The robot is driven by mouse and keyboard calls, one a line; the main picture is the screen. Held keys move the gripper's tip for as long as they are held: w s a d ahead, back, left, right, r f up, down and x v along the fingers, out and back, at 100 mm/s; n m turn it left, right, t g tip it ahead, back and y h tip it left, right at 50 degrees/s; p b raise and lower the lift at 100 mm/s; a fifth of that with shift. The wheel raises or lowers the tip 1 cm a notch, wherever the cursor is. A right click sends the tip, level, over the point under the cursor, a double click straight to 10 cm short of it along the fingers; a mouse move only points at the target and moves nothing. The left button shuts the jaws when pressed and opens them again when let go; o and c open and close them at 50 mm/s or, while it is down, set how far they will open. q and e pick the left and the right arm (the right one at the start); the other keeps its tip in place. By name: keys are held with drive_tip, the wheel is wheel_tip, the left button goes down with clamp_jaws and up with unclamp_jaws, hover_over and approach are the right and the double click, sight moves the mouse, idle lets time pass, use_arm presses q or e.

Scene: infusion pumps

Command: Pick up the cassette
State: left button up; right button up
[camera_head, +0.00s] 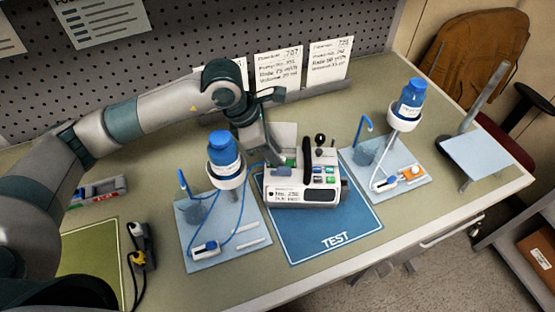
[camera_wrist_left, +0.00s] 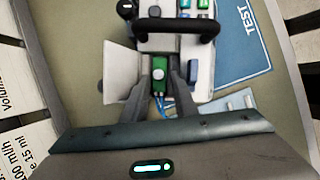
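The cassette (camera_wrist_left: 159,76) is a small green block with a pale round spot, in the open bay of the pump (camera_head: 306,183); in the wrist view the pump (camera_wrist_left: 172,42) shows its white door swung out to the left. Thin blue lines run from the cassette's near end. My left gripper (camera_head: 272,152) reaches down at the pump's left side. In the wrist view its two fingers (camera_wrist_left: 159,88) stand apart on either side of the cassette; contact is not clear. My right gripper is not in view.
The pump stands on a blue TEST mat (camera_head: 335,240). A tray with a blue bottle (camera_head: 224,150) stands at left, and another bottle (camera_head: 411,98) on a tray at right. An empty pale-blue stand (camera_head: 480,155) is far right. Cables (camera_head: 138,245) lie at left.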

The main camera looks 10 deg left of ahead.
use_arm(q)
drive_tip(key=shift+d+f, duration=0.15)
drive_tip(key=shift+f, duration=0.75)
drive_tip(key=shift+w+d+f, duration=0.1)
drive_tip(key=shift+w, duration=0.2)
drive_tip(key=shift+s, duration=0.15)
clamp_jaws()
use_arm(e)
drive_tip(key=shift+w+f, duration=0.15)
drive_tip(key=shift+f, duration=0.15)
use_arm(q)
drive_tip(key=shift+r, duration=0.25)
